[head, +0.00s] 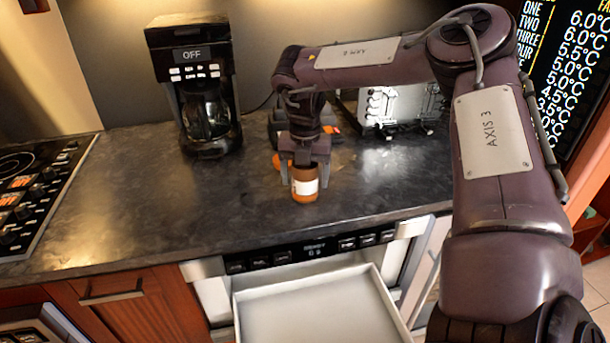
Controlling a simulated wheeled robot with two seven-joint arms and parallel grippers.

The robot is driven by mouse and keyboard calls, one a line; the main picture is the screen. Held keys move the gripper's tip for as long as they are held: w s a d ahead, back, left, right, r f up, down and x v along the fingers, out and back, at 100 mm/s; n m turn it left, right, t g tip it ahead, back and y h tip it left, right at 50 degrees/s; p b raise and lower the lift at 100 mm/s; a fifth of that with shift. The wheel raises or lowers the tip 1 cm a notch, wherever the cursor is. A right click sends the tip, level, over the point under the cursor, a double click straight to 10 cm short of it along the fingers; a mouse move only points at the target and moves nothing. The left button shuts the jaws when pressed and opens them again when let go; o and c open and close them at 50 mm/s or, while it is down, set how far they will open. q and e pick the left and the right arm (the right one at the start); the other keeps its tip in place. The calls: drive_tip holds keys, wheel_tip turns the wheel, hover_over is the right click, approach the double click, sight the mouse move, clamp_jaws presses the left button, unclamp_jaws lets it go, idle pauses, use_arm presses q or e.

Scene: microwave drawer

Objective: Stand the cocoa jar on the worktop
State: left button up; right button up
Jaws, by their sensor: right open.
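The cocoa jar (305,186) is a small brown-orange jar with a pale label. It stands upright on the dark worktop (130,205), near the front edge above the open drawer. My right gripper (305,174) points down over the jar, with its fingers on either side of the jar's upper part. The gripper is open; whether a finger touches the jar cannot be told. The jar's top is partly hidden by the gripper. My left gripper is not in view.
The microwave drawer (318,308) is pulled out below the worktop and looks empty. A coffee maker (205,100) stands at the back left. A hob (35,190) is at far left. Orange items (283,161) and a silver appliance (385,108) sit behind the gripper. The left worktop is clear.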

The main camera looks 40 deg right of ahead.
wheel_tip(320, 180, up, 12)
drive_tip(key=shift+r, duration=0.15)
